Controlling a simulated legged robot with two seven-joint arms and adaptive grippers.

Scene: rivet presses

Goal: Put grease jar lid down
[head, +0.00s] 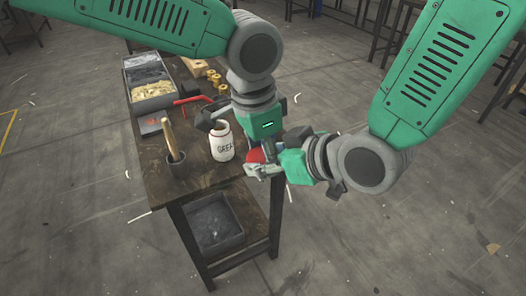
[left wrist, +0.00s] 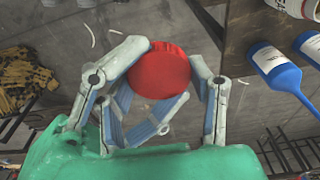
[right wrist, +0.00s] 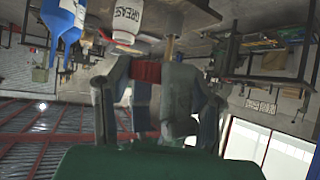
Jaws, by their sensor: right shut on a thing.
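A round red lid (left wrist: 158,70) lies between the spread fingers of my left gripper (left wrist: 170,55), which look close against its sides; contact is unclear. My right gripper (right wrist: 148,80) is shut on the lid, which shows as a red edge (right wrist: 147,72) between its fingers. In the head view the red lid (head: 256,155) is partly hidden beside my right gripper (head: 262,170), near the table's right edge. My left gripper is just above, its fingers mostly hidden. The white grease jar (head: 222,141) stands upright on the table, left of the grippers.
The dark wooden table (head: 205,178) holds a cup (head: 176,170) with a wooden handle in it, a divided grey bin (head: 150,95) and several brass parts (head: 214,77). A blue bottle (left wrist: 275,68) stands on it. A grey tray (head: 216,228) is on the lower shelf.

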